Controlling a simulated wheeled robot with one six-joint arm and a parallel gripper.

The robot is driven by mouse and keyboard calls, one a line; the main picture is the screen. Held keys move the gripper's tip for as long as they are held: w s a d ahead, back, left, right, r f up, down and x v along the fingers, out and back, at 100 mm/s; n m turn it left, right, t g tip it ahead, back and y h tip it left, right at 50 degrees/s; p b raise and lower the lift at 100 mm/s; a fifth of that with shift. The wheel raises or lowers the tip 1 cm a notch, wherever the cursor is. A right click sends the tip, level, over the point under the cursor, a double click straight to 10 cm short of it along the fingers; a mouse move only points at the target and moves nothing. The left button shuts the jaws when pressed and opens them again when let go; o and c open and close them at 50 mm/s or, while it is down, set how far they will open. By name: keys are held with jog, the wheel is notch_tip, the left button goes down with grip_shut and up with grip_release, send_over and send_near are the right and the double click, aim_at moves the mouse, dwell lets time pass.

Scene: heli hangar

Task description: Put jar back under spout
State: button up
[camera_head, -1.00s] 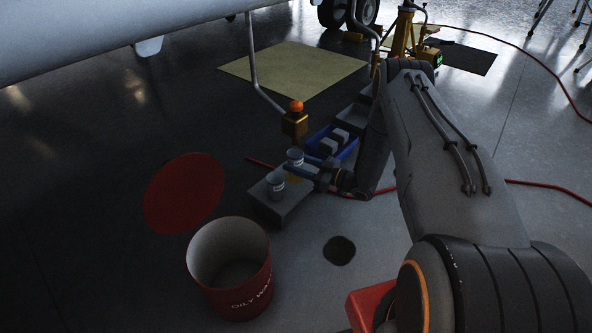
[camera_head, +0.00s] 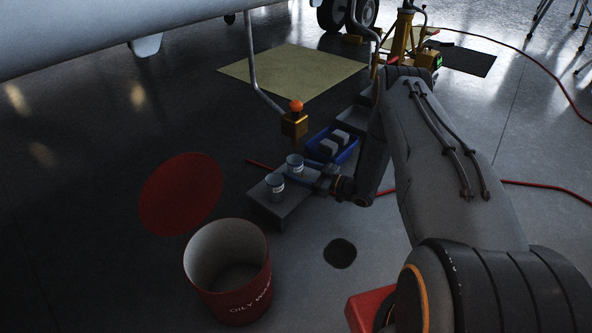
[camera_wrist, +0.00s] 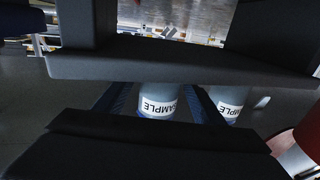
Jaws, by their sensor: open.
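Two small grey jars stand on a grey bench (camera_head: 283,208). The far jar (camera_head: 294,161) is just below the yellow box-shaped spout (camera_head: 294,125) with its orange knob, and the near jar (camera_head: 275,187) is closer to the bin. My gripper (camera_head: 303,178) reaches in from the right at the far jar. In the wrist view, a jar with a SAMPLE label (camera_wrist: 158,104) sits between my open blue fingers, and another labelled jar (camera_wrist: 231,108) is beside them to the right. Dark gripper parts hide much of both jars there.
A red oily-waste bin (camera_head: 266,283) stands in front of the bench, with a red disc (camera_head: 181,194) on the floor at left. A blue tray (camera_head: 349,152) with grey blocks is behind. A red hose (camera_head: 549,188) crosses the floor. A pipe (camera_head: 251,60) rises above the spout.

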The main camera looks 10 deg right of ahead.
jog(key=p+v, duration=0.4)
jog(key=v, duration=0.8)
jog(key=shift+r, duration=0.15)
